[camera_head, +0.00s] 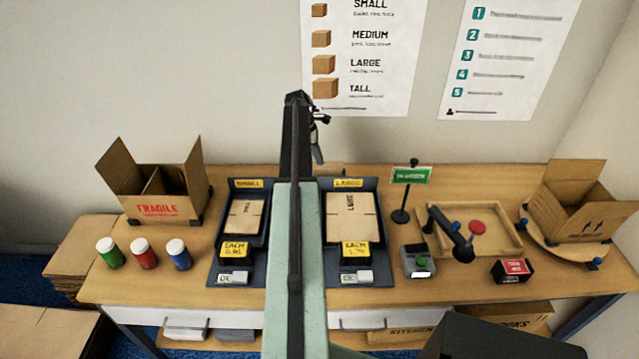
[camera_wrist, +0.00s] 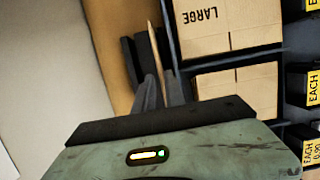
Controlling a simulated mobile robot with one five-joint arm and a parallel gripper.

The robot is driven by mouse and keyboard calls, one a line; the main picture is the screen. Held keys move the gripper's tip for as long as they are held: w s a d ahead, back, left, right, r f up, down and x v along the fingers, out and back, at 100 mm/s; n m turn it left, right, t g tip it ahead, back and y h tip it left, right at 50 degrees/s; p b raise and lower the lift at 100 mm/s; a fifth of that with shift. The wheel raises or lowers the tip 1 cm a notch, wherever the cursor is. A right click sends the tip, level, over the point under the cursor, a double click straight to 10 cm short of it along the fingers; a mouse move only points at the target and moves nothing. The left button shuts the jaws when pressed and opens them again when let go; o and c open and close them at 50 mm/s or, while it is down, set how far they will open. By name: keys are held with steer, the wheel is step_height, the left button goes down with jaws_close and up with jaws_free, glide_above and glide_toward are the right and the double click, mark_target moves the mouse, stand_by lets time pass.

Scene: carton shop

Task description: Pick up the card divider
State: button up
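The card divider (camera_wrist: 154,44) is a thin tan sheet, seen nearly edge-on in the wrist view. It stands in a dark holder (camera_wrist: 131,62) beside the large-carton tray. My gripper (camera_wrist: 161,82) has its two dark fingers close on either side of the sheet and looks shut on it. The lower part of the sheet is hidden between the fingers. In the head view my gripper (camera_head: 318,156) points down at the back of the bench, and my arm hides most of the holder and divider.
Flat cartons lie in the small tray (camera_head: 228,274) and the large tray (camera_head: 371,240). An open FRAGILE box (camera_head: 157,207) and several capped jars stand left. A green sign (camera_head: 411,175), a button box (camera_head: 418,262) and an open carton (camera_head: 567,205) on a round stand are right.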

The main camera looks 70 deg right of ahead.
mark_target(324, 170)
steer(key=b+x, duration=0.6)
steer(key=x, duration=0.1)
steer(key=shift+f, duration=0.3)
steer(key=shift+r, duration=0.2)
jaws_close()
steer(key=shift+r+p, duration=0.1)
steer(key=shift+p, duration=0.3)
step_height(324, 170, up, 27)
steer(key=p, duration=2.6)
steer(key=shift+p, duration=0.35)
